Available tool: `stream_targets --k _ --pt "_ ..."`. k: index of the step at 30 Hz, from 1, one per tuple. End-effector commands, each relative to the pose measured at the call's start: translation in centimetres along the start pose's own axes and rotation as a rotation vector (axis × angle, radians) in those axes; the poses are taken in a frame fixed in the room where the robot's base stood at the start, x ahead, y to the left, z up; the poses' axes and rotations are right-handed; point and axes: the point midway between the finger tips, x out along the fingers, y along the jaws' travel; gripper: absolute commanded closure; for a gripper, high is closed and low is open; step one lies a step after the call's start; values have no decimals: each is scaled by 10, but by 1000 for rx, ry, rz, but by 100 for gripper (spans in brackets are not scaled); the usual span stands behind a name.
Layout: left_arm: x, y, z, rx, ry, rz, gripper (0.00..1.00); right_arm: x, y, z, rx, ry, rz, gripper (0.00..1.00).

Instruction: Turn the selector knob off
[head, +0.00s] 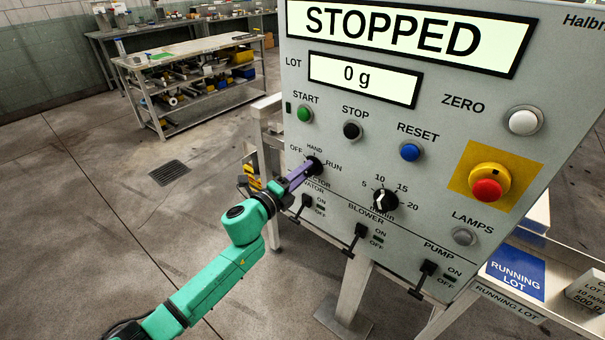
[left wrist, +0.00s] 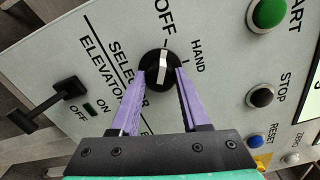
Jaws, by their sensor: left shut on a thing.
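The selector knob (left wrist: 161,68) is a round black knob with a white pointer bar on the grey control panel. In the left wrist view the bar runs up toward the OFF mark, left of the HAND mark. My left gripper (head: 309,168) reaches the panel from the lower left in the head view. Its purple fingers (left wrist: 187,100) stand on both sides of the knob and are shut on it. In the head view the fingers partly cover the knob (head: 317,164) and the SELECTOR label. My right gripper is not in view.
The green start button (head: 305,114), black stop button (head: 352,130) and blue reset button (head: 410,152) sit above. The display (head: 405,35) reads STOPPED. Open floor lies left.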

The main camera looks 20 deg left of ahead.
Motion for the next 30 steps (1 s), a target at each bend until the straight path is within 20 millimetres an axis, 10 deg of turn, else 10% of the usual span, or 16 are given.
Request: stream_targets --k 1,2,4,17,30 --pt "0 0 0 -3 0 0 100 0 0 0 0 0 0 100" --pt "0 0 0 -3 0 0 43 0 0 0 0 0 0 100" --pt "0 0 0 -2 0 1 24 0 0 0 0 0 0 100" --pt "-12 3 0 1 -1 3 24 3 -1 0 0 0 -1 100" --pt "-116 5 -2 -1 2 4 24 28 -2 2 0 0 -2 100"
